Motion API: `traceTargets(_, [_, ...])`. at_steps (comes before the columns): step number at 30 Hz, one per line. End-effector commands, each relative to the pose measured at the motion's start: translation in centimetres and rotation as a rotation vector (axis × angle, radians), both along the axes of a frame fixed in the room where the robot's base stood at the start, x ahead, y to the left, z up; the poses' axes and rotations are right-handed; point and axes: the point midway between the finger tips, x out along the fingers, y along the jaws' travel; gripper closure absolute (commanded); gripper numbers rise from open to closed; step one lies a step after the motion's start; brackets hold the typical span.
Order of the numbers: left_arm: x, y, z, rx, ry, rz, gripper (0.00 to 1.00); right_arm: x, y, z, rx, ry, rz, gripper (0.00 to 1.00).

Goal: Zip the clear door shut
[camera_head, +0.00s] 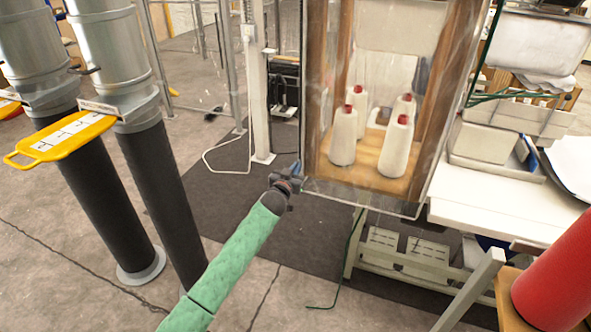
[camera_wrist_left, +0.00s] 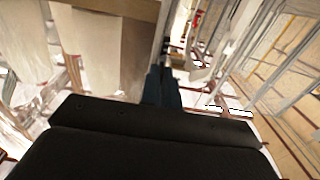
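The clear door (camera_head: 375,185) is a see-through sheet with glossy streaks on the front of a wood-framed cabinet; white cones with red tops show through it. My left gripper (camera_head: 296,168), on a green arm, is at the door's lower left corner, very close to its edge. In the left wrist view its blue fingers (camera_wrist_left: 161,86) are close together and look shut, with a small dark piece just beyond their tips. I cannot tell whether they grip it. I cannot make out the zip pull clearly. My right gripper is out of view.
Two tall dark-and-silver columns (camera_head: 112,200) with a yellow handled plate (camera_head: 62,138) stand at the left. A white table (camera_head: 490,207) with trays is at the right, and a red cylinder (camera_head: 555,275) is at the lower right. The floor left of the cabinet is open.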

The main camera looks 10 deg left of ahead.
Motion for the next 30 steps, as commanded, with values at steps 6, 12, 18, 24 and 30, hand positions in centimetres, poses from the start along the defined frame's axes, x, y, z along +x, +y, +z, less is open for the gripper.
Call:
traceTargets(6, [0.0,0.01,0.0,0.0,0.0,0.0,1.0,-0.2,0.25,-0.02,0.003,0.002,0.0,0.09])
traceTargets(12, [0.0,0.02,0.0,0.0,0.0,0.0,1.0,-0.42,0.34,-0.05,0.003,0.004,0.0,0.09])
traceTargets(18, [0.0,0.02,0.0,0.0,0.0,0.0,1.0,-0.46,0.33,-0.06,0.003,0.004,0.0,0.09])
traceTargets(24, [0.0,0.02,0.01,0.0,0.0,0.0,1.0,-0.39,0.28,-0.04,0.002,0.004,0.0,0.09])
traceTargets(30, [0.6,0.04,0.61,0.001,-0.001,0.001,1.0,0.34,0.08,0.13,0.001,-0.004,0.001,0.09])
